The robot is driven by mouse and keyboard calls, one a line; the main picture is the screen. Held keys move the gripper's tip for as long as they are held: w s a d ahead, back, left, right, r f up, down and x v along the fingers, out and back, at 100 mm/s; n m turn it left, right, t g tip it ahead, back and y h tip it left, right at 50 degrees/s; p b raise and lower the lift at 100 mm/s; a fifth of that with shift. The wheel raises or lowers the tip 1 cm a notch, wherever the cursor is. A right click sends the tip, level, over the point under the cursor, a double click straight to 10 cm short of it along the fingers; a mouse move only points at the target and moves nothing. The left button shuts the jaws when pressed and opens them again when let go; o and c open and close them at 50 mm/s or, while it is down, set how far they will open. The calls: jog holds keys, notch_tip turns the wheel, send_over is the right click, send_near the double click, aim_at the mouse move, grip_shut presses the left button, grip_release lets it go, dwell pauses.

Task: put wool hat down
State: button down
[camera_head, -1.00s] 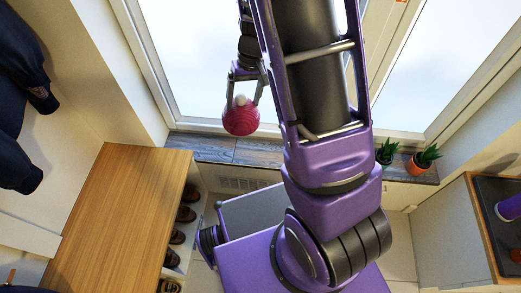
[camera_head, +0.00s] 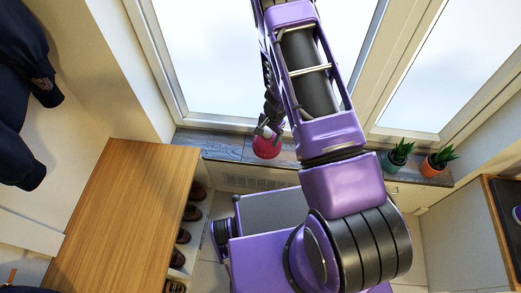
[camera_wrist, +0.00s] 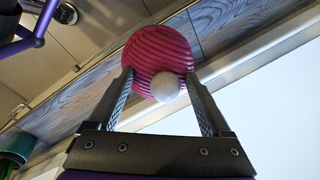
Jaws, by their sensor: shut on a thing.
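The wool hat (camera_head: 267,148) is a round, ribbed, pink-red hat with a white pompom. In the head view it shows just left of my arm, in front of the window sill. My gripper (camera_head: 265,131) is shut on it from the pompom end. In the wrist view the hat (camera_wrist: 158,55) sits between the two fingers of my gripper (camera_wrist: 160,88), with the pompom towards the camera. The grey wood sill shows behind it. I cannot tell whether the hat touches the sill.
The grey wood window sill (camera_head: 222,143) runs below the windows. Two potted plants, in a teal pot (camera_head: 394,160) and an orange pot (camera_head: 432,165), stand on its right part. A wooden-topped shoe cubby (camera_head: 130,205) holds several dark shoes at left. Dark coats hang at far left.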

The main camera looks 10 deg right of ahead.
aim_at(270, 139)
notch_tip(270, 139, down, 8)
jog(key=shift+f+b, duration=0.1)
jog(key=shift+b, duration=0.6)
jog(key=shift+f, duration=0.1)
grip_release()
jog(key=r, duration=0.4)
jog(key=s+r+p, duration=0.1)
jog(key=r, duration=0.3)
jog(key=d+r+p, duration=0.1)
jog(key=r, duration=0.3)
jog(key=shift+s, duration=0.15)
